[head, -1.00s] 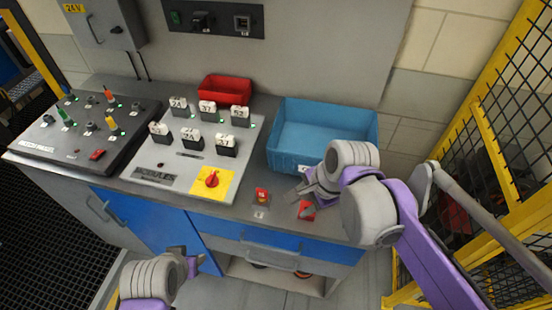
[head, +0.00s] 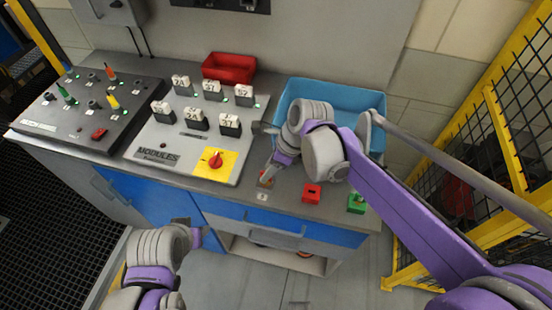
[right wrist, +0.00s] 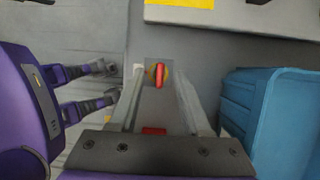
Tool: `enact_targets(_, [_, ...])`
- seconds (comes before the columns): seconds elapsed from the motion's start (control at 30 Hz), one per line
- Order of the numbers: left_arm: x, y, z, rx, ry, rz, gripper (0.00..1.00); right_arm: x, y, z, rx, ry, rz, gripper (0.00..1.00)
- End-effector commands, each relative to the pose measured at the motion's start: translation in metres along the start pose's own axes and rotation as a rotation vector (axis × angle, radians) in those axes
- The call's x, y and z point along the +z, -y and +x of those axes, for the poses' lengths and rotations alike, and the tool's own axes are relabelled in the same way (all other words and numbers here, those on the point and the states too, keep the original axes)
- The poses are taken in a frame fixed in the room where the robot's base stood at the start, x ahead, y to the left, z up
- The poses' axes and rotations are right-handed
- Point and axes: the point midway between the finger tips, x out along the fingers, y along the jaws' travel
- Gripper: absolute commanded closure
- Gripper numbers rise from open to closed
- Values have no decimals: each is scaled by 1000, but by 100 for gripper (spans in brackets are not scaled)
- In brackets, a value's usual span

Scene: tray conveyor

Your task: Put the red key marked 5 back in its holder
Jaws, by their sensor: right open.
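A red key (right wrist: 160,75) stands upright on a small grey block with a yellow patch, seen in the right wrist view; its marking is not readable. In the head view this key (head: 265,179) is partly hidden by my right gripper (head: 269,166). My right gripper (right wrist: 156,80) is open, its fingers on either side of the key with gaps visible. A red block with a dark slot (head: 312,193) sits to the right on the bench. My left gripper (head: 192,235) is low in front of the bench, open and empty, its fingers apart in the right wrist view.
A green block (head: 357,204) sits at the bench's right. A blue bin (head: 340,95) stands behind my right arm. The modules panel (head: 150,156) with a red knob on yellow (head: 215,160) lies to the left. A red tray (head: 229,68) is behind it. A yellow mesh fence (head: 490,130) is at right.

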Motion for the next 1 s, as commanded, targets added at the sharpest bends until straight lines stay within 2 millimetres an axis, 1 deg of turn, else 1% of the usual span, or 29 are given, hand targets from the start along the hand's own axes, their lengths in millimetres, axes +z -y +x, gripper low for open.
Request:
enact_targets(0.03, [1,0,1,0,1,0,53,0,0,8,0,0,0,52])
enact_targets(0.2, [1,0,1,0,1,0,53,0,0,21,0,0,-1,52])
enact_targets(0.53, [1,0,1,0,1,0,53,0,0,24,0,0,-1,52])
enact_targets(0.57, [1,0,1,0,1,0,53,0,0,24,0,0,-1,56])
enact_targets(0.6, [1,0,1,0,1,0,53,0,0,24,0,0,-1,63])
enact_targets(0.67, [1,0,1,0,1,0,53,0,0,24,0,0,-1,74])
enact_targets(0.8, [1,0,1,0,1,0,53,0,0,24,0,0,0,99])
enact_targets(1.0, [1,0,1,0,1,0,53,0,0,24,0,0,0,100])
